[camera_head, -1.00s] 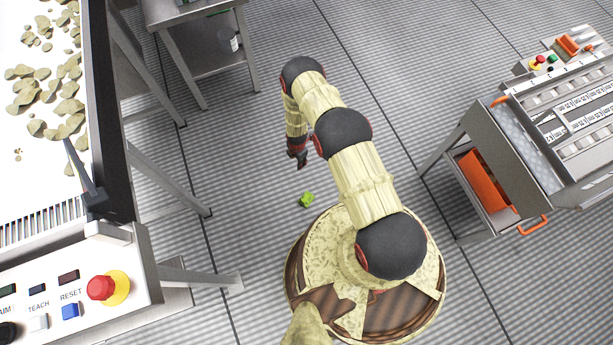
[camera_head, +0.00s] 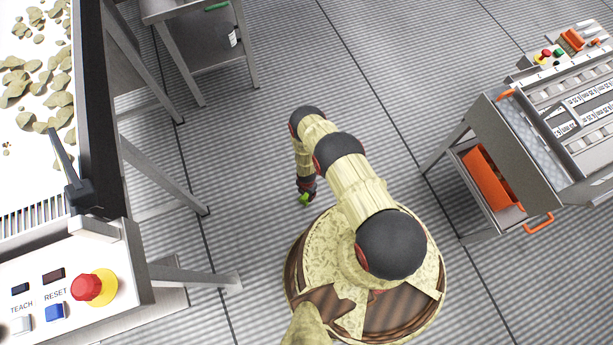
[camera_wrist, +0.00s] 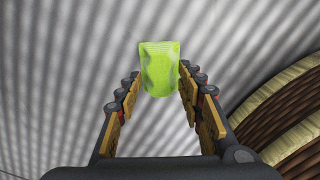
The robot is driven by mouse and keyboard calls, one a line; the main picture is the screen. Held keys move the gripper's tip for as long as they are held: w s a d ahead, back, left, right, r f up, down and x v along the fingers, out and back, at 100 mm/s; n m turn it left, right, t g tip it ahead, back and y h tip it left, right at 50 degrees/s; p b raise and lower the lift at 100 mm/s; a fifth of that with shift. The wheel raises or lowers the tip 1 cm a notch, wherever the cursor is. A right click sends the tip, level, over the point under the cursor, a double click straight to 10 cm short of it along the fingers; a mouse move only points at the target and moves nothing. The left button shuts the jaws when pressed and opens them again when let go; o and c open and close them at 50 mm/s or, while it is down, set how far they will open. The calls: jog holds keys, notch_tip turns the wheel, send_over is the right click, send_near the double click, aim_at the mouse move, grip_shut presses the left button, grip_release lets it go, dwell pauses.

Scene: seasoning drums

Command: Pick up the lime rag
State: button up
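The lime rag (camera_head: 304,199) is a small bright green piece on the striped floor, beside my round base. My gripper (camera_head: 306,190) points down right over it and hides part of it. In the wrist view the rag (camera_wrist: 160,68) stands between the two fingertips of my gripper (camera_wrist: 160,82) and reaches past them. The fingers are apart, one on each side of the rag, with only slim gaps at its edges. I cannot see a firm squeeze on it.
A sorting station with a red button (camera_head: 87,287) stands at the left, its legs near my arm. A metal table (camera_head: 165,12) is at the back. A cart with an orange bin (camera_head: 487,178) stands at the right. Floor between them is clear.

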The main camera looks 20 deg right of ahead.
notch_tip(320, 180, down, 3)
jog(key=shift+r+b, duration=0.1)
jog(key=shift+b, duration=0.35)
grip_shut()
